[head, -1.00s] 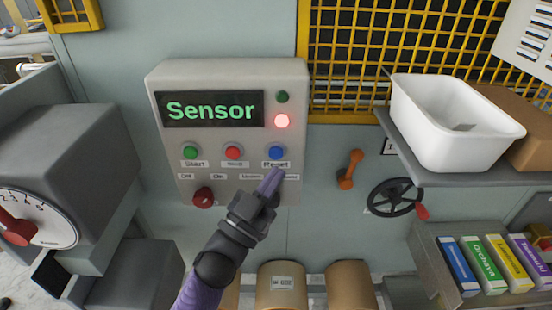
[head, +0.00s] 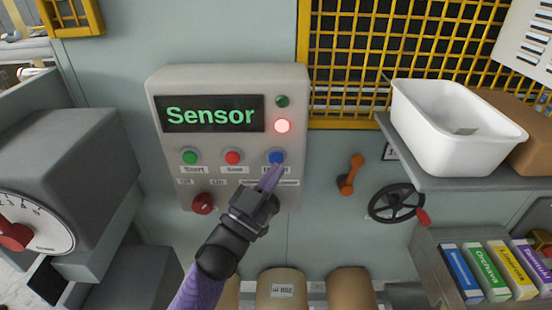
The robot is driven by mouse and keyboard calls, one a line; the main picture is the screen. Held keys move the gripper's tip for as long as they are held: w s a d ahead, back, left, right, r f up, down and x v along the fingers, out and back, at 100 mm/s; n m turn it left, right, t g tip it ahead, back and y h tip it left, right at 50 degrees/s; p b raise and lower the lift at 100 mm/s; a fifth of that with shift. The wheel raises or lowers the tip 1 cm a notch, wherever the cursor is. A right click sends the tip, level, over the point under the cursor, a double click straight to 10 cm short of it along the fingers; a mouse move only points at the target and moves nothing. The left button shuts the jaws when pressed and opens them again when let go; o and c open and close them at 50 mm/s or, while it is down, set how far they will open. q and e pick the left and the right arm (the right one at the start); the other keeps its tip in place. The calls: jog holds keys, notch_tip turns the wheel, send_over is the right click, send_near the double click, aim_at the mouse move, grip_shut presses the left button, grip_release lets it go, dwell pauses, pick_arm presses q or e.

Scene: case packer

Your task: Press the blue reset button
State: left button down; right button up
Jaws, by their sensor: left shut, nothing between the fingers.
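The blue reset button (head: 276,157) is on the right of a row of buttons on a grey control panel (head: 225,88). The panel's display (head: 210,114) reads "Sensor" in green. A red lamp (head: 282,126) glows above the blue button, and a dark green lamp (head: 282,101) is above that. My left gripper (head: 272,172) is shut and empty. Its purple fingertips point up at the blue button, at its lower edge in the picture, and cover part of its label. I cannot tell whether they touch the button. My right gripper is not in view.
A green button (head: 190,157) and a red button (head: 233,157) are left of the blue one. A red knob (head: 202,204) is below them. A white bin (head: 450,125) stands on a shelf at right, above a black handwheel (head: 396,203).

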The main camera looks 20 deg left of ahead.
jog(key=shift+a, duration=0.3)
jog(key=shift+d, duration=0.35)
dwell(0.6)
pick_arm(q)
jog(key=shift+w, duration=0.1)
jog(key=shift+w+a, duration=0.15)
jog(key=shift+w, duration=0.2)
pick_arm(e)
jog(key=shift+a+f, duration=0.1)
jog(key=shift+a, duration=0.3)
